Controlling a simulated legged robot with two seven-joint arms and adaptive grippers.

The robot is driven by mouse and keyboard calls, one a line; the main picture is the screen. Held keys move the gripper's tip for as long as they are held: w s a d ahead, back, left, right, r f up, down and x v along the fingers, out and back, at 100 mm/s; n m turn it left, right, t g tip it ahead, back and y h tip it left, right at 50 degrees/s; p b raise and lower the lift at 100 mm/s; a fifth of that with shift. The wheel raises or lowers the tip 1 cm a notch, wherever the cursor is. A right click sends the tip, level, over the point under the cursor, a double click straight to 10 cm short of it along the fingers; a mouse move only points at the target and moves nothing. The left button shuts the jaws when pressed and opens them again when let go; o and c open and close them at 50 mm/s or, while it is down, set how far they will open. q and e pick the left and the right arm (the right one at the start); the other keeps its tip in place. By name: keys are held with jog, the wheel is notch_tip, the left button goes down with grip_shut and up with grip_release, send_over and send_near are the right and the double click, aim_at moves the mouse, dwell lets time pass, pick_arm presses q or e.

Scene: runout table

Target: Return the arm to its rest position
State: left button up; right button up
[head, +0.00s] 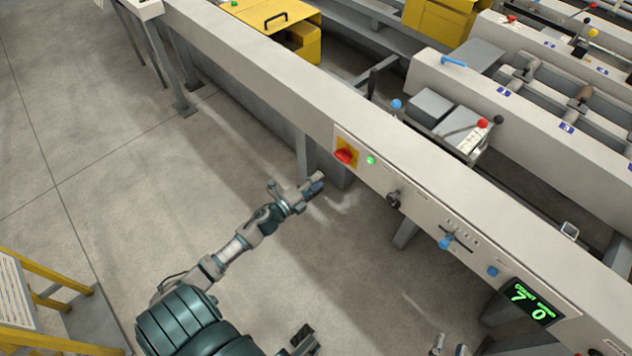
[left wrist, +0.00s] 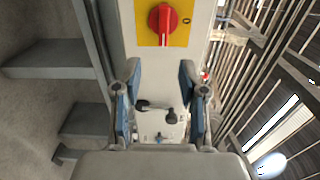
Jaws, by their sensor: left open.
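My left gripper (head: 312,187) is open and empty, held out in front of the long beige machine frame. It stands a little to the left of and below the red rotary switch (head: 344,156) on its yellow plate. In the left wrist view, the gripper's two blue-padded fingers (left wrist: 160,75) are spread apart. The red switch (left wrist: 163,18) is ahead of them at the top, clear of both fingertips. Parts that look like my right gripper (head: 450,347) show at the bottom edge of the head view, mostly cut off.
The machine panel carries a lit green lamp (head: 370,160), a black knob (head: 393,199), a blue-tipped lever (head: 446,242) and a green digital display (head: 530,302). A yellow-railed step (head: 50,300) is at lower left. The floor (head: 130,200) left of my arm is clear.

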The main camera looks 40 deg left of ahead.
jog(key=shift+a, duration=0.1)
dwell(0.3)
